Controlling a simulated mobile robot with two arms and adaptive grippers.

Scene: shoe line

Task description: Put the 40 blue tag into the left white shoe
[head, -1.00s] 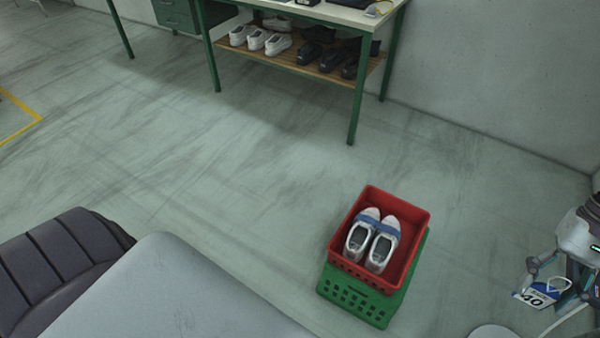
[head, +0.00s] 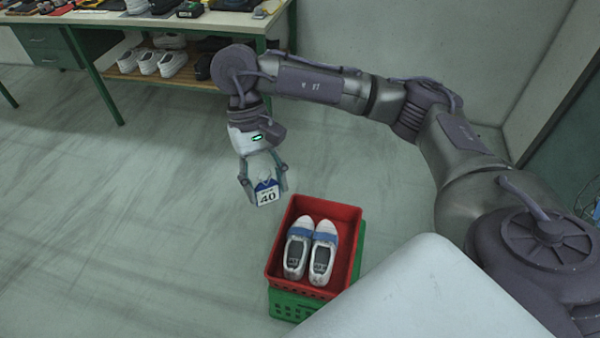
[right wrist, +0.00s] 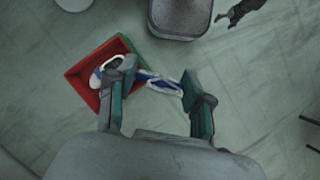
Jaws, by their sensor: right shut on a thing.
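My right gripper (head: 264,190) is shut on the blue and white tag (head: 267,196) marked 40. It holds the tag in the air, up and left of the red crate, with the number facing the head camera. The left white shoe (head: 304,223) lies beside the right white shoe (head: 328,227) in the red crate, both with blue bands. In the right wrist view the tag (right wrist: 165,85) shows between the fingers, and the red crate (right wrist: 82,88) is partly covered by a finger. I do not see my left gripper in the head view.
The red crate (head: 350,213) stands on a green crate (head: 288,306) on the floor. A green-legged table (head: 225,25) with shoes on its lower shelf stands at the back left. The floor (head: 130,220) left of the crates is clear.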

